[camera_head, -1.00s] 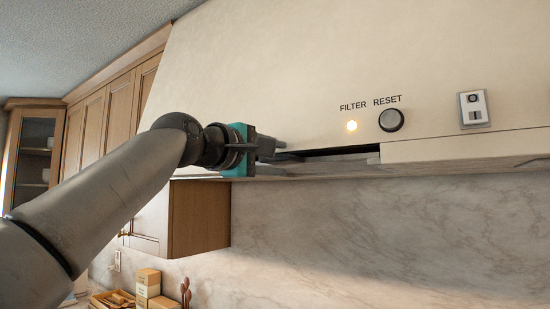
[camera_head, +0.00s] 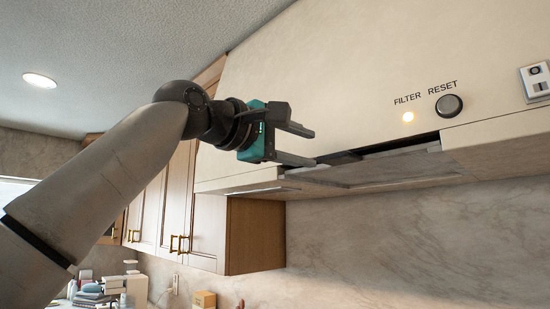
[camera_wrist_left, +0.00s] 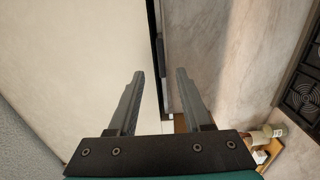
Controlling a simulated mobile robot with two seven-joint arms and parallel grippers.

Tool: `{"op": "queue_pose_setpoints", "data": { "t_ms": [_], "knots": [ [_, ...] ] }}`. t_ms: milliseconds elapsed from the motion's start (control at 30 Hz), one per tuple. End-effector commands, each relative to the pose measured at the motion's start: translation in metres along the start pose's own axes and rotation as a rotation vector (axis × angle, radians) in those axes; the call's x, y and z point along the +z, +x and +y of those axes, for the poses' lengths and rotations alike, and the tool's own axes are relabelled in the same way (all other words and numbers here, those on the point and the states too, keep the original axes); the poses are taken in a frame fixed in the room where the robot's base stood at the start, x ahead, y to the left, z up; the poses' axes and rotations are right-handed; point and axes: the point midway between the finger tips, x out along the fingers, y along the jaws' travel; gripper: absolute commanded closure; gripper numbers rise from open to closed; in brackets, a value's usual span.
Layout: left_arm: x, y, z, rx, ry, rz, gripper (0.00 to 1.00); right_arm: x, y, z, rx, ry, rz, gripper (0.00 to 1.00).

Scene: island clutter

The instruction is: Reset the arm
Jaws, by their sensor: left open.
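My left gripper (camera_head: 312,148) is open and empty in the head view, in front of the cream range hood (camera_head: 330,65). Its two dark fingers point right, towards the hood's lower edge. In the left wrist view the open fingers (camera_wrist_left: 157,75) show with nothing between them. A dark slot (camera_head: 400,143) runs along the hood's lower front, with a flat panel (camera_head: 380,170) below it. My right gripper is out of view.
Wooden wall cabinets (camera_head: 252,235) hang below and behind my left arm. A marble backsplash (camera_head: 400,240) lies under the hood. The wrist view shows a dark cooktop (camera_wrist_left: 302,95) and bottles (camera_wrist_left: 262,134) at the right. A small switch plate (camera_head: 536,82) is on the hood.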

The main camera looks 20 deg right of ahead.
Motion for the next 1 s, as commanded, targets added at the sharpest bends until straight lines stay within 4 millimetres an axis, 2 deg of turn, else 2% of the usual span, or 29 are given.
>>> {"op": "queue_pose_setpoints", "data": {
  "t_ms": [33, 300, 500, 733, 867, 967, 1000],
  "knots": [
    [-0.001, -0.011, -0.004, 0.003, 0.004, 0.002, 0.50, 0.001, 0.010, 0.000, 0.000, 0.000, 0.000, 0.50],
    [0.000, -0.053, -0.002, 0.002, 0.002, 0.001, 0.50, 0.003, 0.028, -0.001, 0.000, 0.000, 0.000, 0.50],
    [0.000, -0.064, 0.000, 0.001, 0.000, 0.001, 0.50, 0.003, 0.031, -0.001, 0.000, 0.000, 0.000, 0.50],
    [-0.002, -0.064, -0.001, 0.000, -0.001, 0.003, 0.50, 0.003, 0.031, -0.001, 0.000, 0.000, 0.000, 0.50],
    [-0.031, -0.059, -0.024, 0.002, -0.016, 0.036, 0.50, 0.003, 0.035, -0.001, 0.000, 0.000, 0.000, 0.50],
    [-0.077, -0.054, -0.064, 0.000, -0.032, 0.093, 0.50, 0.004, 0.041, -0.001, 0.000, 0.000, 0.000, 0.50],
    [-0.098, -0.052, -0.085, -0.004, -0.037, 0.121, 0.50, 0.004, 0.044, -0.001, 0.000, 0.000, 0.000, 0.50]
  ]
}}
